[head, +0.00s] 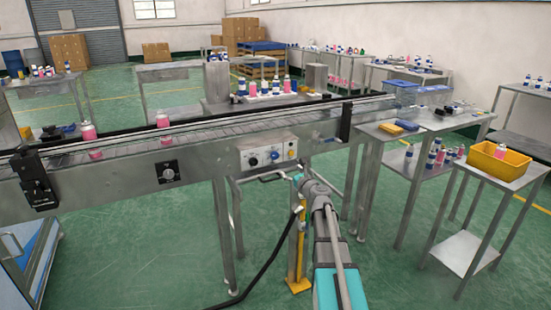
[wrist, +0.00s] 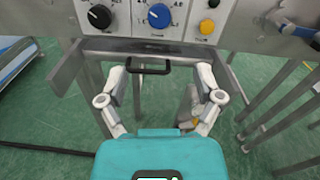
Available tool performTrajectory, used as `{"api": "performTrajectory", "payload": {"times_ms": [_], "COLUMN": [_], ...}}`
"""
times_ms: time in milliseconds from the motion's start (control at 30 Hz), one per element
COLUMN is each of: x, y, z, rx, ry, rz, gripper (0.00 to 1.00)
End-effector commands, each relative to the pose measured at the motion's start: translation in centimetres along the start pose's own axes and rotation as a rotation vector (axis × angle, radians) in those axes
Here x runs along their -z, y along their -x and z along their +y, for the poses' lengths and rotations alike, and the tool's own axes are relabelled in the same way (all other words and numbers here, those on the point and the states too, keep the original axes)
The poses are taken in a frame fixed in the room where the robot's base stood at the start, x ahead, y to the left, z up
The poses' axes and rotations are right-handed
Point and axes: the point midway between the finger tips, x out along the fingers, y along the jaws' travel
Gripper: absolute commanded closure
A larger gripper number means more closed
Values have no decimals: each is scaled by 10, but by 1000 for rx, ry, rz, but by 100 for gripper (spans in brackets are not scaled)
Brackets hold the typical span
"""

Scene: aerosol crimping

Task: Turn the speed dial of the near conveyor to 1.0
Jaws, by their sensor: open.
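The near conveyor (head: 120,165) runs across the head view with a control panel (head: 268,153) on its front side. A blue dial (head: 275,155) with a printed scale sits mid-panel; it also shows at the top of the wrist view (wrist: 158,15). Its setting is too small to read surely. In the head view my gripper (head: 299,178) is just below the panel.
Another black knob (head: 167,172) is on the conveyor side further left. Pink cans (head: 89,133) stand on the belt. A yellow post (head: 297,250) and conveyor legs stand under the panel. Side tables with a yellow bin (head: 499,160) are at right. Green floor is open in front.

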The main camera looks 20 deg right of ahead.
Motion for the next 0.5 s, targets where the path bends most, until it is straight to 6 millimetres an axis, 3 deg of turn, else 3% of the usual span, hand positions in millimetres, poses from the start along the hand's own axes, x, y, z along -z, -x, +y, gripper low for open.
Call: {"api": "performTrajectory", "payload": {"times_ms": [267, 500], "x": [0, 0], "y": [-16, -48], "z": [-1, -1], "rx": [-1, -2], "ry": [2, 2], "rz": [0, 0], "gripper": [16, 16]}}
